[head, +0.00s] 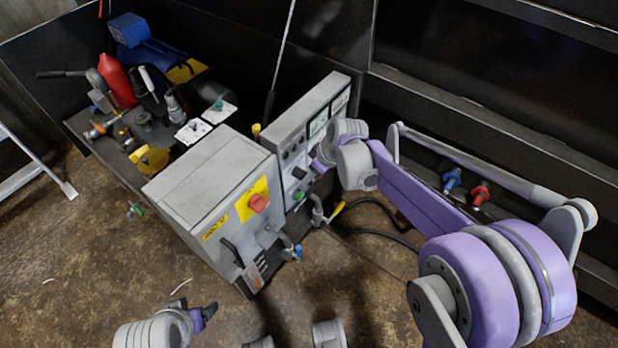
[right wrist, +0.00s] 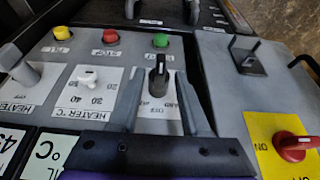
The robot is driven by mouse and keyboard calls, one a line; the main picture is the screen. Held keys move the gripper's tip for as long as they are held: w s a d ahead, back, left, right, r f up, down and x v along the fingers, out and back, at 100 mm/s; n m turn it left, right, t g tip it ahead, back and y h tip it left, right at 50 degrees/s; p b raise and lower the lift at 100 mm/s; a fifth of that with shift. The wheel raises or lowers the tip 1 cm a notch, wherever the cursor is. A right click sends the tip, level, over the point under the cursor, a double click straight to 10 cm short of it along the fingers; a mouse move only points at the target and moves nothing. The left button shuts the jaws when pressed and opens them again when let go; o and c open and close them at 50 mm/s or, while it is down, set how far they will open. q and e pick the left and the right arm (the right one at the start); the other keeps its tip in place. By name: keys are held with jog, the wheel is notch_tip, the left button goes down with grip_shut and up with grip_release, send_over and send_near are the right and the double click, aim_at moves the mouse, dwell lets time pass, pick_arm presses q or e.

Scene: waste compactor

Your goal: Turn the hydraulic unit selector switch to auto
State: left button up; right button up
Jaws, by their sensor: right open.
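In the right wrist view a black selector switch (right wrist: 158,80) with a pale mark at its tip stands on a white label plate. It points nearly straight up in the picture. My right gripper (right wrist: 160,92) is open, with one finger on each side of the switch. I cannot tell whether either finger touches it. In the head view my right gripper (head: 319,165) is at the face of the grey control panel (head: 292,122), and the switch is hidden. My left gripper (head: 207,312) is low at the bottom, away from the panel.
Nearby are a white heater knob (right wrist: 88,78), a grey knob (right wrist: 22,74), and yellow, red (right wrist: 111,37) and green (right wrist: 160,40) buttons. A grey cabinet with a red rotary switch (head: 258,203) adjoins the panel. A cluttered bench with a red bottle (head: 117,80) stands behind.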

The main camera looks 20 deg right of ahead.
jog(key=shift+x, duration=1.2)
grip_shut()
